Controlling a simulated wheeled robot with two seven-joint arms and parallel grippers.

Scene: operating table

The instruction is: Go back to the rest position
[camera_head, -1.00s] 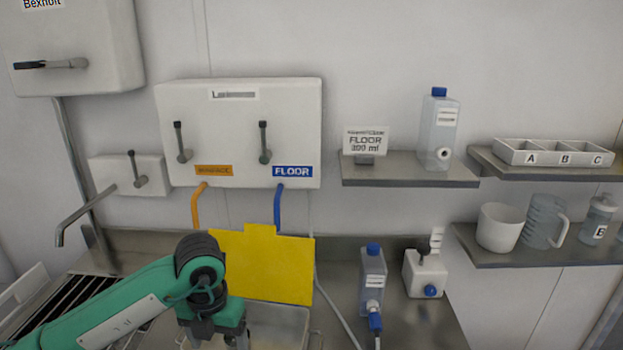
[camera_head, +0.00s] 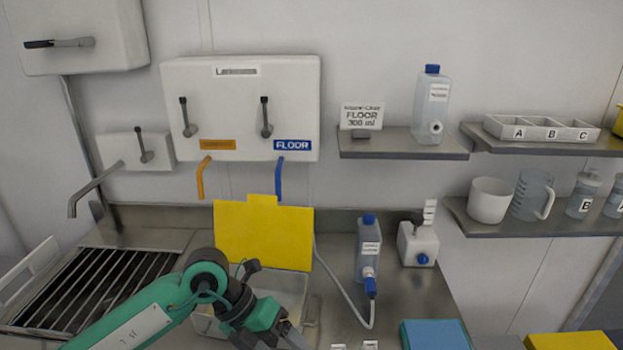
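My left arm, green and black, comes in from the lower left. My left gripper (camera_head: 285,340) is at the bottom edge, in front of the white basin (camera_head: 290,287). Its fingers point down to the right and are partly cut off by the picture edge, so their opening is unclear. I see nothing held in the visible part. My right gripper is not in view.
A yellow board (camera_head: 262,236) stands behind the basin. A blue-capped bottle (camera_head: 368,250) with a hose and a small white container (camera_head: 417,244) stand on the steel counter. A blue block (camera_head: 434,335) and a yellow block (camera_head: 570,341) show at the bottom right. A drain rack (camera_head: 85,292) lies left.

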